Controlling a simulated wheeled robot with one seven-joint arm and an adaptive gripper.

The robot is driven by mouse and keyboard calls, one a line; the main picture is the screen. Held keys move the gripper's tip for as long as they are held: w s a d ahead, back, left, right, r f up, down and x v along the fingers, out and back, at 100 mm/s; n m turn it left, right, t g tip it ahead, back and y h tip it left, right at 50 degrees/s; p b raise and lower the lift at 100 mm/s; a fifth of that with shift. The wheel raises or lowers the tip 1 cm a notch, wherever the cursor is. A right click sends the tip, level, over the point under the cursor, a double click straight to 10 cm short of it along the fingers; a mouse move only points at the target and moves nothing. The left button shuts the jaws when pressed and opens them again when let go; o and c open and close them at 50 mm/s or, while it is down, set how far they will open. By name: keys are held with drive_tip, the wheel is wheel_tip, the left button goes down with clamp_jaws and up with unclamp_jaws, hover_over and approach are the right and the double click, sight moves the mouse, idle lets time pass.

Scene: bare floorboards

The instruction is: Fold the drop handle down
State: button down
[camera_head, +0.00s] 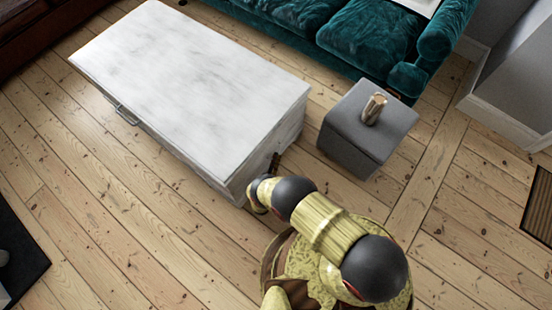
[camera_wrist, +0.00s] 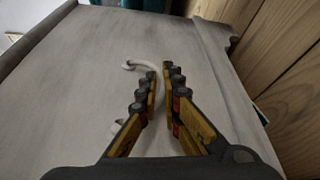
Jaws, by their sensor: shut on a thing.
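A long white chest (camera_head: 190,75) with a pale marbled lid stands on the floorboards. In the wrist view its pale end panel (camera_wrist: 75,80) fills much of the picture. A white curved drop handle (camera_wrist: 142,64) is mounted on this panel and stands out from it. My gripper (camera_wrist: 161,76) is shut on the handle's bar, with one finger on each side. The fingers hide part of the bar; both ends of the handle show to the left of the fingers. In the head view my arm reaches the chest's near right end, and the handle there is hidden.
A grey cube stool (camera_head: 350,142) with a wooden piece (camera_head: 374,109) on top stands just right of the chest. A teal sofa (camera_head: 365,45) is behind. Another metal handle (camera_head: 126,115) is on the chest's long side.

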drive_tip(key=c, duration=2)
unclamp_jaws()
drive_tip(key=v, duration=1.2)
